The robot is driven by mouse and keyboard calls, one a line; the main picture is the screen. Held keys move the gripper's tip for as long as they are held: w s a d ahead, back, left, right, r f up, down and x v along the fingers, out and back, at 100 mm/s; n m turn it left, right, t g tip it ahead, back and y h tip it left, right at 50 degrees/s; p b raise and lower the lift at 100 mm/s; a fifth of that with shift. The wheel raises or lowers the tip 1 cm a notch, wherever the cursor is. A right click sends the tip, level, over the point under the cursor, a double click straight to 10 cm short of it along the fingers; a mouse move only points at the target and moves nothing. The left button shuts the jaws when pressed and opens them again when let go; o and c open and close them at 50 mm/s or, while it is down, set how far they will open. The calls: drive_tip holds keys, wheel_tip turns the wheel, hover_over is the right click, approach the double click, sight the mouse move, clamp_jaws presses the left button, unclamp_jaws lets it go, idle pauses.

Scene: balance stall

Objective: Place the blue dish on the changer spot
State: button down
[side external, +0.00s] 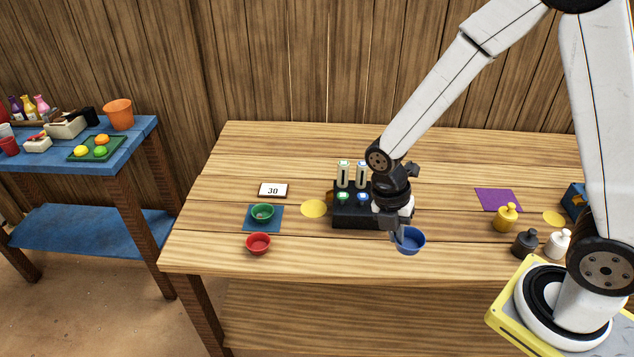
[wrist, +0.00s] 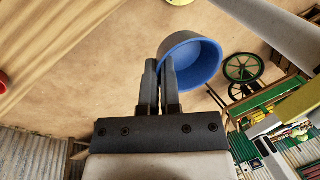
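The blue dish (side external: 413,243) is at my gripper near the front of the table, right of the black stand; it also shows in the wrist view (wrist: 195,62). My gripper (side external: 399,241) points down at the dish's left side. In the wrist view the two fingers (wrist: 159,75) are nearly together, with the dish's wall pinched between their tips. The dish appears to be off the table top. No spot is labelled as the changer spot; two yellow round spots lie on the table, one left of the stand (side external: 314,208) and one at the far right (side external: 554,218).
The black stand (side external: 350,215) with upright tubes is close to my gripper. A green dish (side external: 262,212) sits on a blue mat (side external: 250,225), with a red dish (side external: 258,243) in front. A purple mat (side external: 498,199) and yellow, black and white weights (side external: 525,243) are at right.

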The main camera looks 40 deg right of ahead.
drive_tip(key=shift+s+v, duration=0.2)
drive_tip(key=shift+v, duration=0.7)
drive_tip(key=shift+s+v, duration=0.2)
drive_tip(key=shift+v, duration=0.75)
drive_tip(key=w+n, duration=0.1)
drive_tip(key=w, duration=0.1)
drive_tip(key=n+t+h, duration=0.2)
drive_tip(key=n+t, duration=0.1)
drive_tip(key=n, duration=1)
hover_over(308, 212)
wheel_tip(308, 212, down, 9)
drive_tip(key=shift+a+f, duration=0.15)
drive_tip(key=shift+f, duration=1.05)
drive_tip(key=shift+a+f, duration=0.1)
drive_tip(key=shift+f, duration=1.1)
drive_tip(key=shift+f, duration=0.1)
drive_tip(key=shift+f, duration=1.85)
drive_tip(key=shift+f, duration=0.2)
drive_tip(key=c, duration=0.8)
unclamp_jaws()
